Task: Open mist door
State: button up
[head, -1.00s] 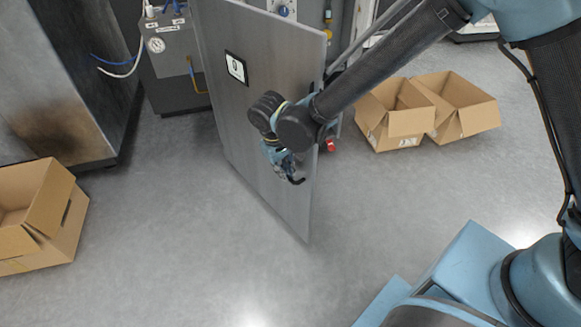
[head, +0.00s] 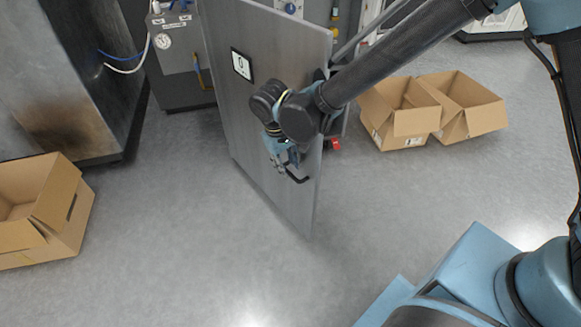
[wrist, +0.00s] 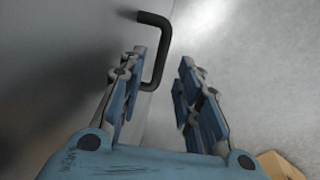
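The mist door is a tall grey metal panel (head: 245,110) with a small white label marked 0, standing swung out into the room in the head view. Its black bar handle (head: 298,178) is near the free edge, low on the face; it also shows at the top of the wrist view (wrist: 157,22). My gripper (head: 283,163) is in front of the door, just beside the handle. In the wrist view its two fingers (wrist: 163,64) are spread apart. The handle lies beyond and partly behind the left finger; I cannot tell whether they touch.
Open cardboard boxes (head: 398,128) stand right of the door, and another box (head: 60,225) is at the left. A dark metal cabinet (head: 70,75) and a grey unit with hoses (head: 180,65) are behind. The floor in front (head: 190,250) is clear.

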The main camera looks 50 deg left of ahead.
notch_tip(320, 180, up, 9)
jog(key=s, duration=0.1)
jog(key=shift+s, duration=0.25)
